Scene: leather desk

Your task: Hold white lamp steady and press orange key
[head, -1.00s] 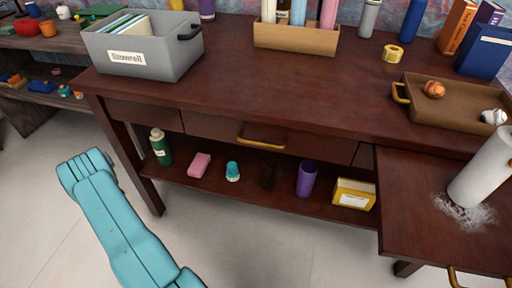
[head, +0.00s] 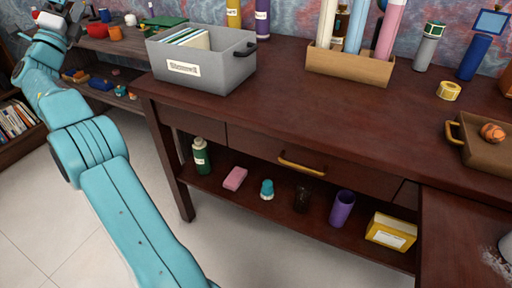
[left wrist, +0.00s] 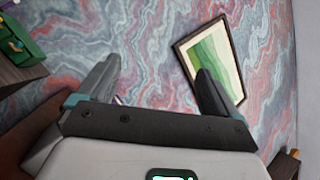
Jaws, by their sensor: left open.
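I cannot make out a white lamp or an orange key for certain in either view. My left arm reaches to the far left shelf in the head view, with its gripper (head: 80,11) small at the top edge. In the left wrist view my left gripper (left wrist: 157,78) is open, its two dark fingers wide apart with nothing clear between them. A green object (left wrist: 22,35) shows at the upper left there, apart from the fingers. My right gripper is not in view.
A dark wooden desk (head: 290,115) holds a grey bin (head: 222,70), a tube holder (head: 350,66) and a brown tray (head: 490,158). A side shelf (head: 95,42) at left bears a red item (head: 115,17) and a white one (head: 130,19). A framed picture (left wrist: 222,55) hangs on the marbled wall.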

